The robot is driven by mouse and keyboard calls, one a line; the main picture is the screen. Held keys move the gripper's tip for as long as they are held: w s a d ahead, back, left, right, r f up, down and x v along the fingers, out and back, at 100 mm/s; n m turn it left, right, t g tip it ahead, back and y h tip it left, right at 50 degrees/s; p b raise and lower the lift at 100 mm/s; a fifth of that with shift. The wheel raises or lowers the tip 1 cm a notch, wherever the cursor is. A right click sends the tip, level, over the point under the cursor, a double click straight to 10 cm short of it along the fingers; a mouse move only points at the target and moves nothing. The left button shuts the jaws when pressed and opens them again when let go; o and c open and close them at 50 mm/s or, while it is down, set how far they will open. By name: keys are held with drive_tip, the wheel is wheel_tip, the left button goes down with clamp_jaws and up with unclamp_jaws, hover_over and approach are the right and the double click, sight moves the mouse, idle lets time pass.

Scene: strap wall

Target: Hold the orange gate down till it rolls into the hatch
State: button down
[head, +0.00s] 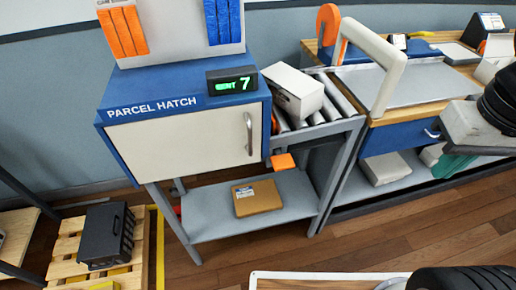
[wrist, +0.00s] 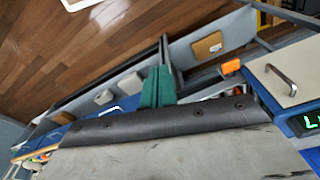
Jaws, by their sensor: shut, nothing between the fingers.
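The orange gate (head: 283,161) shows as a small orange tab at the lower right corner of the hatch, beside the rollers; it also shows in the wrist view (wrist: 230,67). A white box (head: 294,90) sits tilted on the roller track (head: 334,103), close to the right side of the blue parcel hatch (head: 182,112). The hatch's cream front door is closed, and its display shows a green 7. My gripper (head: 452,162) is at the right in the head view, well away from the gate. Its green fingers (wrist: 157,87) are together and empty in the wrist view.
A bench with a grey top (head: 415,88) and a white arch (head: 375,50) stands right of the rollers. A brown parcel (head: 257,198) lies on the shelf below. A black crate (head: 107,236) stands on a pallet at lower left. Floor before the bench is clear.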

drive_tip(key=shift+w+a, duration=0.1)
drive_tip(key=shift+w, duration=0.05)
drive_tip(key=n+g, duration=0.1)
drive_tip(key=n, duration=0.2)
hover_over(285, 161)
wheel_tip(285, 161, down, 8)
drive_tip(key=shift+w+r, duration=0.1)
drive_tip(key=shift+r, duration=0.05)
wheel_tip(285, 161, down, 14)
